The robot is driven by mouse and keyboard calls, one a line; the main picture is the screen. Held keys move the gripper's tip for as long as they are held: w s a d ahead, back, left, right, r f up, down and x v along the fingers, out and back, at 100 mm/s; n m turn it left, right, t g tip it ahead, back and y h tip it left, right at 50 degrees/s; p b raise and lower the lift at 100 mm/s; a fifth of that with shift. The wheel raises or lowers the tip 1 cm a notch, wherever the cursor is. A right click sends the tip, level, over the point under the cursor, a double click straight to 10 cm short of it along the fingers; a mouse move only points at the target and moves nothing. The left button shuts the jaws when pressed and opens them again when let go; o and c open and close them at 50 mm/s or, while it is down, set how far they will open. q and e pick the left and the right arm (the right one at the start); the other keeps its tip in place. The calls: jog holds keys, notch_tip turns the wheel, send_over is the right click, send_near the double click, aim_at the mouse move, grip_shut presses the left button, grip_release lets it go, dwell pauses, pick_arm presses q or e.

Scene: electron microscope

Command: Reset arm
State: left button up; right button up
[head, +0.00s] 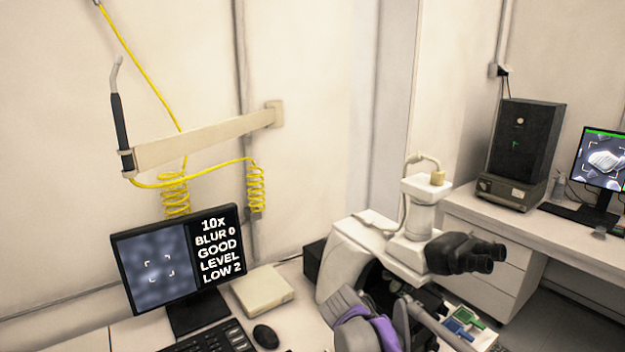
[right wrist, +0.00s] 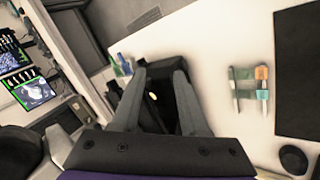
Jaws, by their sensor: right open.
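My right gripper (head: 380,318), grey with a purple part, is low in the head view, in front of the white microscope (head: 350,260) with black eyepieces (head: 466,254). In the right wrist view, my right gripper (right wrist: 158,80) has its two grey fingers spread apart with nothing held between them. A dark part with a small light spot (right wrist: 153,96) shows behind the gap; I cannot tell whether the fingers touch it. My left gripper is in neither view.
A monitor (head: 180,262) reads 10x, blur 0, good, level low 2. A keyboard (head: 215,339), mouse (head: 265,336) and pale box (head: 263,290) lie on the desk. Small green and blue items (head: 462,322) lie right of the gripper. A side bench (head: 480,220) stands right.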

jog(key=s+f+t+y+p, duration=0.1)
jog(key=s+f+y, duration=0.1)
jog(key=s, duration=1)
jog(key=s+f+m+t+y+p, duration=0.1)
jog(key=s+y, duration=0.3)
jog(key=s, duration=0.9)
jog(key=shift+s+f+t+y+p, duration=0.3)
jog(key=shift+f+y+p, duration=0.1)
jog(key=shift+f, duration=0.35)
